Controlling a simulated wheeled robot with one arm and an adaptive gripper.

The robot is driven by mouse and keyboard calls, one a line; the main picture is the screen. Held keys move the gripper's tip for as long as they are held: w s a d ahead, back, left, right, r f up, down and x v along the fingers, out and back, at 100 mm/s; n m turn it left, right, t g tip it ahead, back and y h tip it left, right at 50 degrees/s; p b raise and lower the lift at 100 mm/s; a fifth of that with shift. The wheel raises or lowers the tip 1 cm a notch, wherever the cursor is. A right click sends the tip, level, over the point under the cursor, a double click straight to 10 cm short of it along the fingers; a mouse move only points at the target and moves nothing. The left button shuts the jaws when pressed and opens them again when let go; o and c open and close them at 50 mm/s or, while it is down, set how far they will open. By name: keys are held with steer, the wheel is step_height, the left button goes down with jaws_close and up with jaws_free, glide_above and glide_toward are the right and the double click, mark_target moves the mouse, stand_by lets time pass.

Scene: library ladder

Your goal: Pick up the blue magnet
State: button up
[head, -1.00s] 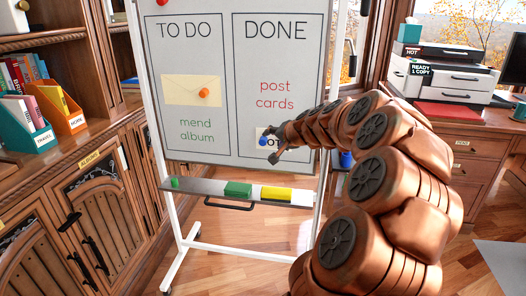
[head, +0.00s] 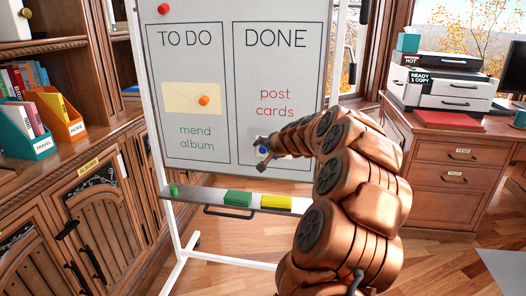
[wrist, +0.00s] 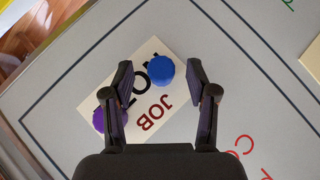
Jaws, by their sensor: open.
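The blue magnet (wrist: 160,72) is a round disc on a white card (wrist: 152,93) with lettering on the whiteboard. In the wrist view it sits between the fingertips of my gripper (wrist: 159,74), with a gap on each side. My gripper is open and empty. In the head view my gripper (head: 262,166) is at the lower part of the DONE column, and the blue magnet (head: 263,150) shows small beside it, partly hidden. A purple magnet (wrist: 99,119) is on the same card near the left finger, which partly covers it.
The whiteboard (head: 206,135) has a tray (head: 210,200) below with a green eraser (head: 238,198) and a yellow block (head: 276,203). An orange magnet (head: 204,100) holds a cream card. A bookshelf is left; a desk with a printer (head: 443,88) is right.

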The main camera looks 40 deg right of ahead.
steer(key=shift+c, duration=0.3)
steer(key=c, duration=1)
steer(key=shift+o, duration=0.2)
steer(key=shift+r, duration=0.15)
step_height(320, 180, up, 7)
steer(key=shift+s+a+r+p, duration=0.15)
steer(key=shift+p, duration=0.8)
steer(key=s+a, duration=0.7)
steer(key=a, duration=0.3)
steer(key=s+a, duration=0.7)
steer(key=a, duration=0.3)
steer(key=shift+a+f, duration=0.15)
steer(key=shift+f, duration=0.2)
